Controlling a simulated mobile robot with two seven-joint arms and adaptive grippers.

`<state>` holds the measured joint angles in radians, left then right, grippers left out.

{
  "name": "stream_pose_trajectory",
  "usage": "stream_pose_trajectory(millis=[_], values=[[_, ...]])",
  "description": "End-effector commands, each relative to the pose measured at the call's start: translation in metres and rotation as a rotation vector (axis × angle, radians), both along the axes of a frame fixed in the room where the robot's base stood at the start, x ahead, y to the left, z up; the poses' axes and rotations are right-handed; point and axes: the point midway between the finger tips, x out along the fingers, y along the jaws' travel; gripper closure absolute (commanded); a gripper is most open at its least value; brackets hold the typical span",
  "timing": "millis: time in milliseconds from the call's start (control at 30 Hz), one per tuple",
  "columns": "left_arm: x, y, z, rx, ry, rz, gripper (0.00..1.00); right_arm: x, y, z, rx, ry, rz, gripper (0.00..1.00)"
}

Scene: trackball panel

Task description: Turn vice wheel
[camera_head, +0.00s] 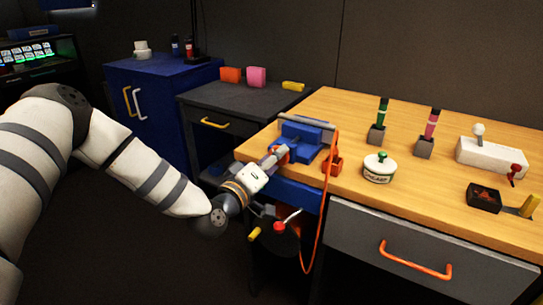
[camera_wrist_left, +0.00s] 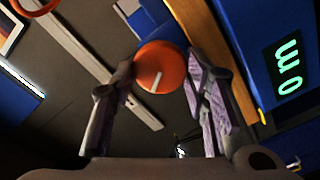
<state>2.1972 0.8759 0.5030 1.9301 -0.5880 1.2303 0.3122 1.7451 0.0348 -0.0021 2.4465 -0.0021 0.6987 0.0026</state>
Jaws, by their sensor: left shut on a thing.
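The blue vice (camera_head: 304,138) sits at the left edge of the wooden workbench. Its orange round wheel (camera_wrist_left: 160,66) has a white line on its face and fills the space between my left fingers in the left wrist view. My left gripper (camera_head: 272,160) reaches the vice from the left and is shut on the wheel. In the head view the gripper hides most of the wheel.
An orange cable (camera_head: 318,225) hangs over the bench edge beside the vice. A dark round thing with red and yellow knobs (camera_head: 278,237) is below my left gripper. A white round pot (camera_head: 379,168) and green and pink-handled tools stand farther right.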

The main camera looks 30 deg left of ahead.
Motion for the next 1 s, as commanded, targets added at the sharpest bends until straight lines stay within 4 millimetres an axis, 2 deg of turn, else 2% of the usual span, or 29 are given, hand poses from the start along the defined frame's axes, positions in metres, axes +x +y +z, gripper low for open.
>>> stream_pose_trajectory(millis=[33,300,800,833,900,1000], values=[[0.0009,0.0006,0.0045,0.023,-0.008,0.002,0.86,0.0025,0.0000,0.0028,0.000,-0.008,0.000,0.60],[0.0010,0.0007,0.0032,0.095,-0.006,0.003,0.86,0.0061,0.0000,0.0068,0.000,-0.020,-0.001,0.60],[0.0011,0.0013,0.0025,0.110,-0.006,0.005,0.86,0.0065,0.0000,0.0073,0.000,-0.021,-0.001,0.60],[0.0011,0.0013,0.0025,0.110,-0.006,0.005,0.54,0.0065,0.0000,0.0073,0.000,-0.021,-0.001,0.60],[0.0011,0.0011,0.0024,0.110,-0.006,0.004,0.38,0.0065,0.0000,0.0073,0.000,-0.021,-0.001,0.60],[0.0008,0.0008,0.0018,0.110,-0.005,0.004,0.37,0.0065,0.0000,0.0072,0.000,-0.021,-0.001,0.60]])
